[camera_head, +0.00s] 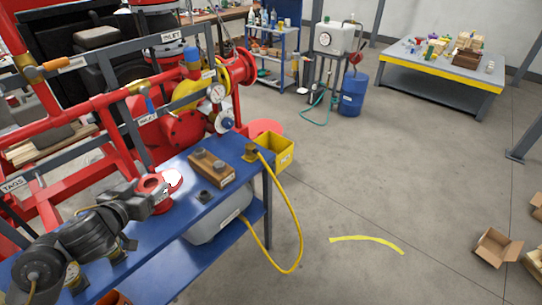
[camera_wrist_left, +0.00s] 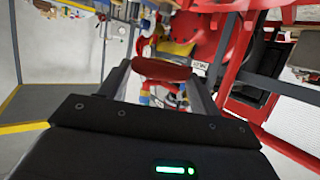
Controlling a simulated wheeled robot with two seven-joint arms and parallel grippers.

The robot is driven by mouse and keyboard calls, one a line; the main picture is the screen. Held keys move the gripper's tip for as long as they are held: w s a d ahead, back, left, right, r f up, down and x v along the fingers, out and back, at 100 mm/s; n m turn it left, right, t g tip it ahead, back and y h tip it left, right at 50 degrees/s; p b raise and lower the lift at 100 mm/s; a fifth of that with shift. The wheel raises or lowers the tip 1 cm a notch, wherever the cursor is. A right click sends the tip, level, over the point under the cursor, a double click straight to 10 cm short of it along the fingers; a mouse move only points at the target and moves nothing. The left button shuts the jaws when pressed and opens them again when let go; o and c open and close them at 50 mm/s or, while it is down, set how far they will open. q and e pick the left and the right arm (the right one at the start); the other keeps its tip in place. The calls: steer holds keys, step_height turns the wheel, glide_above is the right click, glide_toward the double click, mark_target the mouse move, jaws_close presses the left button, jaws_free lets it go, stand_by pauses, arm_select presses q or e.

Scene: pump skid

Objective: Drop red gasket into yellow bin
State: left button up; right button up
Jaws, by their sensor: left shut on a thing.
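The red gasket shows as a flat red disc in the left wrist view (camera_wrist_left: 160,70), held between the two fingers of my left gripper (camera_wrist_left: 162,78). In the head view my left gripper (camera_head: 157,197) is over the blue bench, with the red gasket (camera_head: 173,179) at its tips. A red ring-shaped part stands out right at the fingertips, and where it ends and the gasket begins is hard to tell. The open yellow bin (camera_head: 276,153) is at the bench's far right corner, to the right of and beyond the gripper, apart from it. My right gripper is not in view.
A yellow hose (camera_head: 297,240) loops from beside the bin over the bench's edge. Red pipework with a gauge (camera_head: 217,93) stands behind. The floor to the right is mostly clear.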

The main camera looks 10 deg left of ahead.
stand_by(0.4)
arm_select(q)
steer(key=s+d+f+m+g+h+b, duration=0.1)
steer(key=s+d+f+m+h, duration=0.1)
steer(key=d, duration=0.5)
steer(key=s+d+f+m+h+b, duration=0.2)
steer(key=d+f+m+h, duration=0.1)
steer(key=d+f, duration=0.3)
steer(key=shift+s+d+f+m+g+h, duration=0.3)
steer(key=shift+s+d+f+g+h, duration=0.1)
steer(key=shift+d+h, duration=0.35)
